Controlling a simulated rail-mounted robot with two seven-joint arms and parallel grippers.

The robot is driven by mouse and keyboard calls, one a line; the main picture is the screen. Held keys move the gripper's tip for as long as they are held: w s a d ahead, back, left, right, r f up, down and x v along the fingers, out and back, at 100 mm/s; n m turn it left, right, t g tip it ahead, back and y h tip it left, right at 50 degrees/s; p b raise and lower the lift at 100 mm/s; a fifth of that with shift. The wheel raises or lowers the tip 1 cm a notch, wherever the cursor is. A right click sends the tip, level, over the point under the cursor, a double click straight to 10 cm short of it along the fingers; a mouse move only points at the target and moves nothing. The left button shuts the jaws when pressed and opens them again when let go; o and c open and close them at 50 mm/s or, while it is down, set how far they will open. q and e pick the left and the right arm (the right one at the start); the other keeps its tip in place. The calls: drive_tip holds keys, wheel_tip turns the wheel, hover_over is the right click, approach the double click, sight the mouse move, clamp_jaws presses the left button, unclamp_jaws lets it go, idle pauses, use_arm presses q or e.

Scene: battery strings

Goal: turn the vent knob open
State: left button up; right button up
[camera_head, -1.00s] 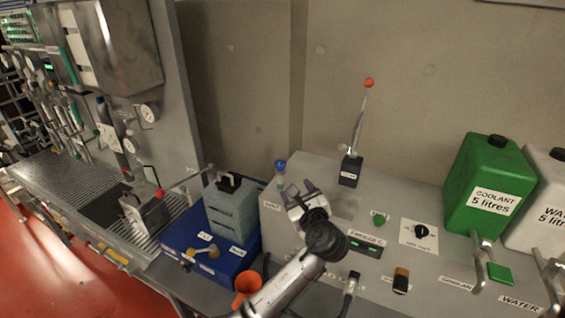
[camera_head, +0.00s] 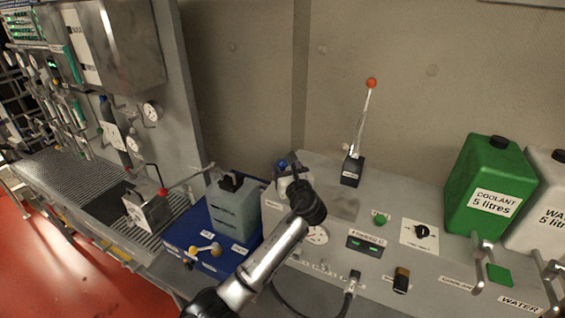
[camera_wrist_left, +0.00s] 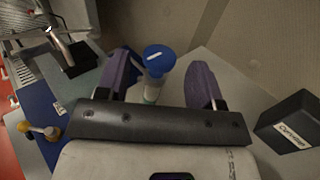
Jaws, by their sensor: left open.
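The vent knob is a round blue cap with a white line, on a pale stem at the console's back left corner. In the head view the knob (camera_head: 282,164) is partly hidden by my left gripper (camera_head: 288,174), which is right at it. In the left wrist view the knob (camera_wrist_left: 158,58) shows between the two purple-padded fingers of my left gripper (camera_wrist_left: 163,76). The fingers are open on either side, with gaps to the knob, so it is not gripped. My right gripper is not in view.
The grey console (camera_head: 335,205) carries an orange-tipped lever (camera_head: 360,130), a black dial (camera_head: 421,231) and a green coolant can (camera_head: 486,185). A grey-green battery block (camera_head: 233,207) stands on a blue box (camera_head: 190,232) just left of the knob.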

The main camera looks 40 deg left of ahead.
sight(284, 166)
use_arm(q)
drive_tip(key=shift+x, duration=1.7)
drive_tip(key=shift+c, duration=0.3)
